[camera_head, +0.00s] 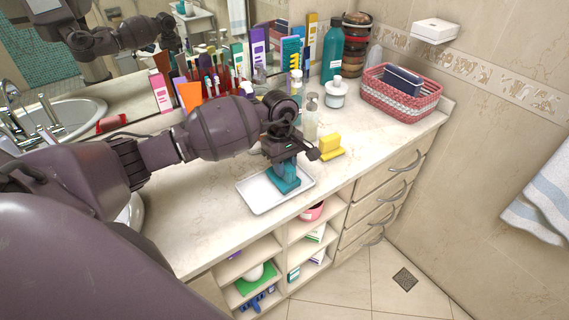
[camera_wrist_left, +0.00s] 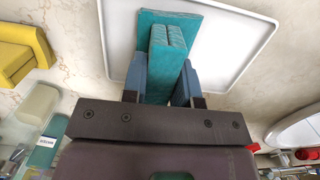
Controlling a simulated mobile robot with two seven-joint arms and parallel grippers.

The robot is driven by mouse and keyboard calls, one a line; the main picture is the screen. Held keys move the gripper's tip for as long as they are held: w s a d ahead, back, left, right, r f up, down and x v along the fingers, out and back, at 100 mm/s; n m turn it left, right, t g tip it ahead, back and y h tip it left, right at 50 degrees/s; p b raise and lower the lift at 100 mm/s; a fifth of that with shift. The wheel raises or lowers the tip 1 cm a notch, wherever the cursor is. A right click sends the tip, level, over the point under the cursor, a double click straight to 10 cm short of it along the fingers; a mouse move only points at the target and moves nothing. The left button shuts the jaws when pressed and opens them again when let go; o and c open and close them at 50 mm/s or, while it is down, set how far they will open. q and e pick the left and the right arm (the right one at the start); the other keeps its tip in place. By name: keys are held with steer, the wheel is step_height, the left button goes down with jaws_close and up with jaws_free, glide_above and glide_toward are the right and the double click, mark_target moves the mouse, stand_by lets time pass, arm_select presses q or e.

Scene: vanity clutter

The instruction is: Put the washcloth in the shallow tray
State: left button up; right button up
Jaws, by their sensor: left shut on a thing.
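The washcloth is a folded teal cloth (camera_head: 286,183), held upright over the white shallow tray (camera_head: 253,196) near the counter's front edge. My left gripper (camera_head: 283,168) is shut on it from above. In the left wrist view the washcloth (camera_wrist_left: 168,50) stands between the two blue fingers of the gripper (camera_wrist_left: 162,80), with the tray (camera_wrist_left: 237,63) around and below it. Its lower part appears to be inside the tray's rim; I cannot tell whether it touches the tray's floor. My right gripper is not in view.
A yellow block-like object (camera_head: 330,146) and a soap bottle (camera_head: 310,118) stand just behind the tray. A red woven basket (camera_head: 400,100) is at the back right. A sink (camera_head: 60,118) lies to the left.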

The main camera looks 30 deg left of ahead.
arm_select(q)
steer(key=shift+f, duration=0.15)
steer(key=o, duration=0.8)
steer(key=shift+o, duration=0.2)
